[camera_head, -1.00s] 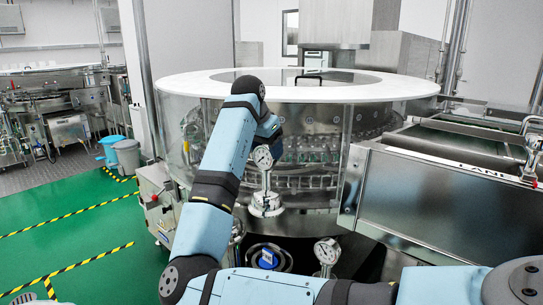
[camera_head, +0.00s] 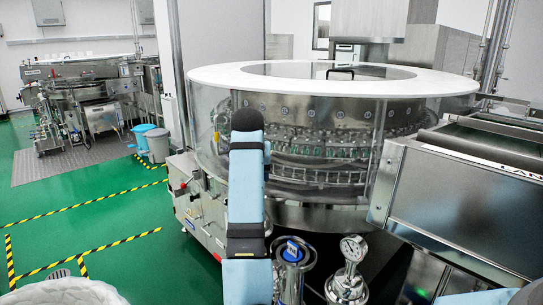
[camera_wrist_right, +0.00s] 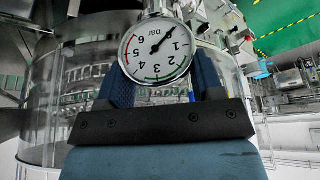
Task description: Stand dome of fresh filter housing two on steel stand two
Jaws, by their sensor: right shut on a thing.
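My right gripper (camera_wrist_right: 162,72) shows in the right wrist view, its two dark fingers either side of a round pressure gauge (camera_wrist_right: 156,50). It is shut on the gauge-topped dome, whose body is mostly out of that view. In the head view my blue right arm (camera_head: 246,190) hides the gripper and the held dome. A second steel dome (camera_head: 345,285) with a gauge on top stands upright at the bottom centre. I cannot pick out steel stand two. My left gripper is out of view.
The rotary washer (camera_head: 310,200) with its clear guard and white top (camera_head: 225,80) stands behind my arm. A steel conveyor housing (camera_head: 445,205) is at the right. Green floor (camera_head: 110,200) with yellow-black tape is open at the left.

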